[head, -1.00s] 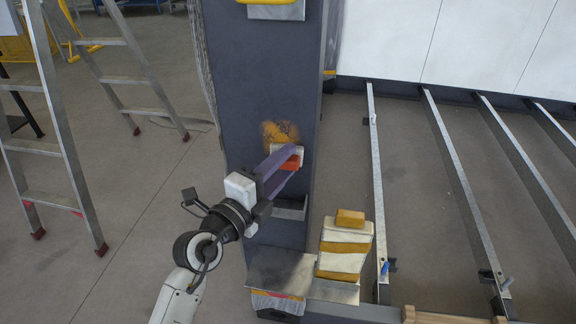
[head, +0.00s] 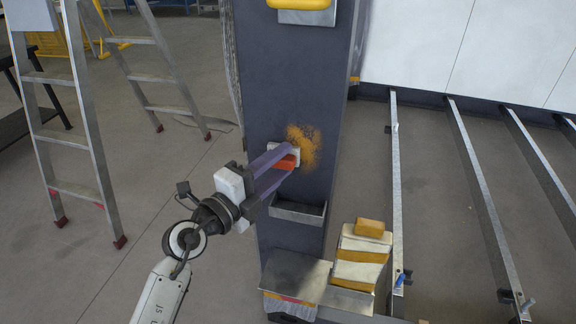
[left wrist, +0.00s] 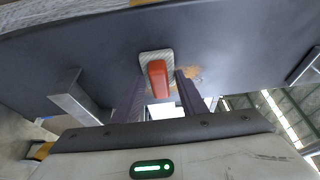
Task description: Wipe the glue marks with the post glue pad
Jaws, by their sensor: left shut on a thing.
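My left gripper (head: 284,163) is shut on the red-orange handle of the glue pad (head: 283,154), whose white plate faces the dark post (head: 285,95). The pad is at the post's front face and looks to touch it, though contact is hard to tell. An orange-brown speckled glue mark (head: 307,144) lies on the post just right of and above the pad. In the left wrist view the pad (left wrist: 157,76) sits between the purple fingers, with part of the mark (left wrist: 190,76) beside it. My right gripper is not in view.
A small metal ledge (head: 297,211) sticks out of the post below the pad. A steel box (head: 296,274) and a white-and-yellow striped stack (head: 360,259) stand at its foot. A stepladder (head: 75,130) is at left; metal rails (head: 480,190) lie at right.

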